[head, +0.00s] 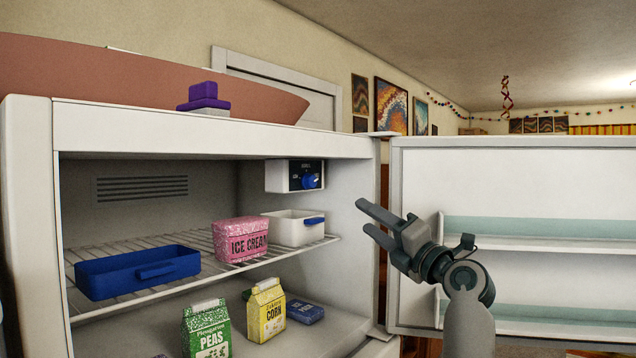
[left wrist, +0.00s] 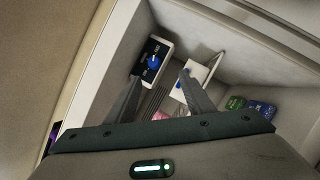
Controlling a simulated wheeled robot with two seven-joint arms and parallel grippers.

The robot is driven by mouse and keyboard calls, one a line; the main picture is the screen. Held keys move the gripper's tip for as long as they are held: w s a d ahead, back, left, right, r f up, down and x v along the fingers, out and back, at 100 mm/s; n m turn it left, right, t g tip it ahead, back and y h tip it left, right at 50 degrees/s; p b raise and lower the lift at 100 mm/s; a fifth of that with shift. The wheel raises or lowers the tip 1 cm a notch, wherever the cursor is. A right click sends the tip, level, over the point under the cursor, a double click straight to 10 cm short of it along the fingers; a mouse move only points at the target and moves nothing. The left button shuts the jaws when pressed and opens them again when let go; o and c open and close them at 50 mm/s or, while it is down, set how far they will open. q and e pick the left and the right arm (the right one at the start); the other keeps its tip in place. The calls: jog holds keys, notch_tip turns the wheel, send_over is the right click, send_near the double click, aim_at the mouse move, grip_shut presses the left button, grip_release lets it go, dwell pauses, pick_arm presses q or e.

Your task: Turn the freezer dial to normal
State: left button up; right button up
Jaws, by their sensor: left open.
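The freezer dial (head: 311,181) is a blue knob on the black face of a white control box (head: 280,177) at the upper right inside the open freezer. The dial also shows in the left wrist view (left wrist: 154,61), beyond and between the fingertips. Its lettering is too small to read, so I cannot tell its setting. My left gripper (head: 362,215) is open and empty, to the right of the dial and apart from it, by the freezer's opening. In the left wrist view its fingers (left wrist: 159,75) are spread wide. My right gripper is not in view.
A wire shelf (head: 200,255) below the dial holds a blue bin (head: 125,280), a pink ice cream box (head: 240,243) and a white bin (head: 292,236). Peas (head: 207,330) and corn (head: 265,312) cartons stand lower. The freezer door (head: 510,185) is open at right.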

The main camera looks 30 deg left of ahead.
pick_arm(q)
jog(key=s+r, duration=0.1)
jog(key=r+n, duration=0.1)
jog(key=shift+s+a+r+g+h, duration=0.3)
jog(key=shift+s+a, duration=0.1)
jog(key=shift+a+r, duration=0.1)
jog(key=shift+a, duration=0.05)
jog(key=p, duration=0.9)
send_near(314, 182)
jog(key=x, duration=0.7)
jog(key=shift+s+r, duration=0.1)
jog(key=shift+r, duration=0.05)
jog(key=shift+a, duration=0.45)
